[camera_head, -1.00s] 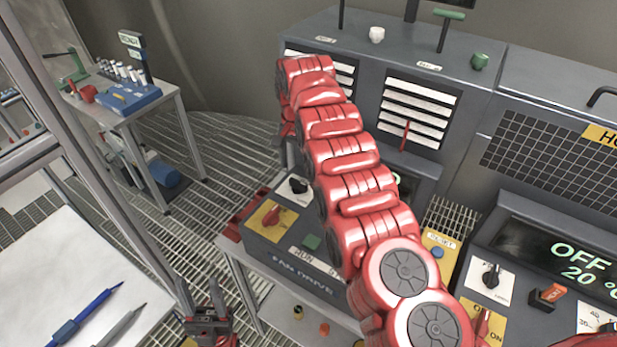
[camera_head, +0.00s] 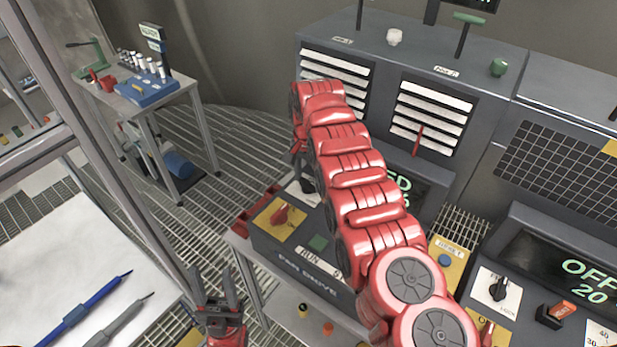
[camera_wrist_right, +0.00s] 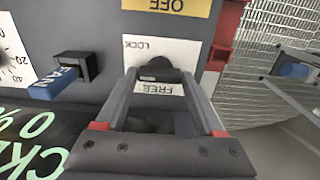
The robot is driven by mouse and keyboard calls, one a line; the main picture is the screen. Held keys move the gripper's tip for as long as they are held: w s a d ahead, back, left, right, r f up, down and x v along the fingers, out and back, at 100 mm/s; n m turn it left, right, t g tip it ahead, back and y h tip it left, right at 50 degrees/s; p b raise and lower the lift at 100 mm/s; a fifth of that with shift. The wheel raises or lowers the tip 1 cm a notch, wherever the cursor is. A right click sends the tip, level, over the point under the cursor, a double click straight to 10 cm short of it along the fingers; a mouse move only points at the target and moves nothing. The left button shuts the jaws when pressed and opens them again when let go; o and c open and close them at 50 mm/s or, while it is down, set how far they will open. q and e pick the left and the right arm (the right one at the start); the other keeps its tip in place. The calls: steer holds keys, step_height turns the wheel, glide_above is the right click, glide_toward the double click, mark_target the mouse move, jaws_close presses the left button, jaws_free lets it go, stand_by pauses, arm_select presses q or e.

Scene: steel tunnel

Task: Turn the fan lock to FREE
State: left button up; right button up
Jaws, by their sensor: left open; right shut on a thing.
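The fan lock is a black knob (camera_wrist_right: 158,68) on a white plate (camera_wrist_right: 190,50) marked LOCK and FREE, with the lettering upside down in the right wrist view. My right gripper (camera_wrist_right: 160,80) is shut on the knob, one finger on each side. Which mark the knob points to is hidden. In the head view the plate (camera_head: 309,196) shows on the fan drive panel (camera_head: 292,260), partly covered by my red right arm. My left gripper (camera_head: 217,304) is open and empty, low beside the white table.
A red switch on a yellow plate (camera_head: 281,216) and a green button (camera_head: 318,243) sit near the lock. A blue rocker switch (camera_wrist_right: 55,83) also shows in the wrist view. A white table (camera_head: 60,270) with two pens stands at left. Grating floor (camera_head: 225,160) lies behind.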

steer(key=c, duration=0.3)
steer(key=shift+w+f+n+b, duration=0.15)
steer(key=shift+n+b, duration=0.55)
steer(key=shift+b, duration=0.4)
steer(key=shift+c, duration=0.2)
steer(key=shift+n+b, duration=0.7)
steer(key=shift+b, duration=0.1)
steer(key=shift+n+b, duration=0.3)
steer(key=shift+n, duration=0.2)
steer(key=shift+d+n, duration=0.1)
steer(key=shift+n, duration=0.8)
steer(key=n, duration=0.6)
steer(key=shift+r, duration=0.2)
steer(key=n, duration=0.6)
steer(key=shift+p, duration=0.3)
steer(key=shift+n, duration=0.3)
steer(key=o, duration=1.4)
